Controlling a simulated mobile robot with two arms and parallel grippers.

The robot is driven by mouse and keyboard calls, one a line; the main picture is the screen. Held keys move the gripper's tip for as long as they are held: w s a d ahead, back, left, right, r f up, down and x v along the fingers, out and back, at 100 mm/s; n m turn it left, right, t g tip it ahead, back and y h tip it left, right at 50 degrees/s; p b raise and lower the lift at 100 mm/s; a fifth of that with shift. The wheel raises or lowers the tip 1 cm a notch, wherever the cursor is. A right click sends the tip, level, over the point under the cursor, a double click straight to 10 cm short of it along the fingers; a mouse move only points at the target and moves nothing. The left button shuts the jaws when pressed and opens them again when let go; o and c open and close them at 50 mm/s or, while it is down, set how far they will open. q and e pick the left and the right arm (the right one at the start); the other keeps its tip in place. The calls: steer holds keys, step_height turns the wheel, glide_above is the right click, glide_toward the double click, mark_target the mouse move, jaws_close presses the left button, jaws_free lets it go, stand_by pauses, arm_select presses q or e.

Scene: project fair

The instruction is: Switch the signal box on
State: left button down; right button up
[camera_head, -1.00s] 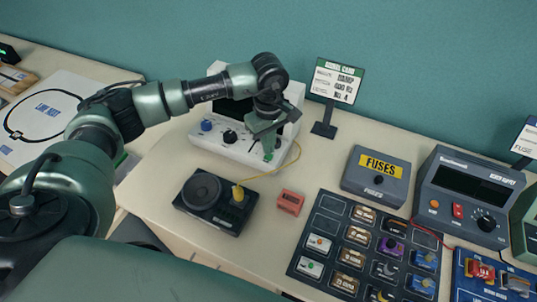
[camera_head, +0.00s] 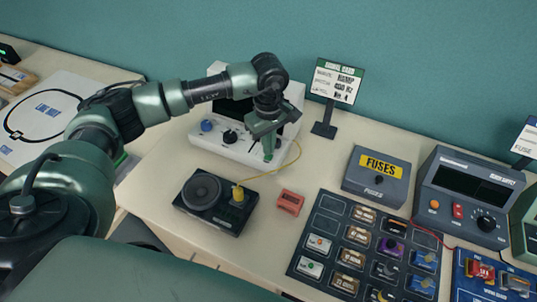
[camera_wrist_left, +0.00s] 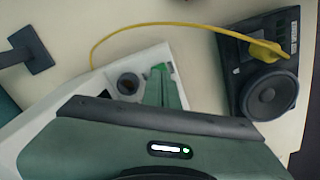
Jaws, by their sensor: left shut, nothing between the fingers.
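The signal box appears to be the white unit (camera_head: 217,139) with a dark screen, a blue knob and a black knob, at the back of the table in the head view. Part of its white casing (camera_wrist_left: 93,87) also shows in the left wrist view. My left gripper (camera_head: 266,145) is shut and empty, pointing down over the right part of its front panel. A small green part (camera_head: 268,155) shows at the fingertips; whether they touch it I cannot tell. My gripper and wrist hide part of the panel and screen. My right gripper is not in view.
A black speaker unit (camera_head: 213,222) with a yellow plug stands in front, its yellow cable running toward the white unit. A small red block (camera_head: 290,202) lies right of it. A card stand (camera_head: 325,129) is close behind right. A fuses box (camera_head: 360,185) and component tray (camera_head: 318,222) fill the right.

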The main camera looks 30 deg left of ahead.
arm_select(q)
steer(key=shift+f+b, duration=0.8)
steer(key=shift+f, duration=0.1)
stand_by(0.9)
steer(key=shift+r, duration=0.15)
step_height(320, 180, up, 10)
steer(key=p, duration=0.4)
steer(key=shift+p, duration=0.3)
stand_by(0.3)
stand_by(0.5)
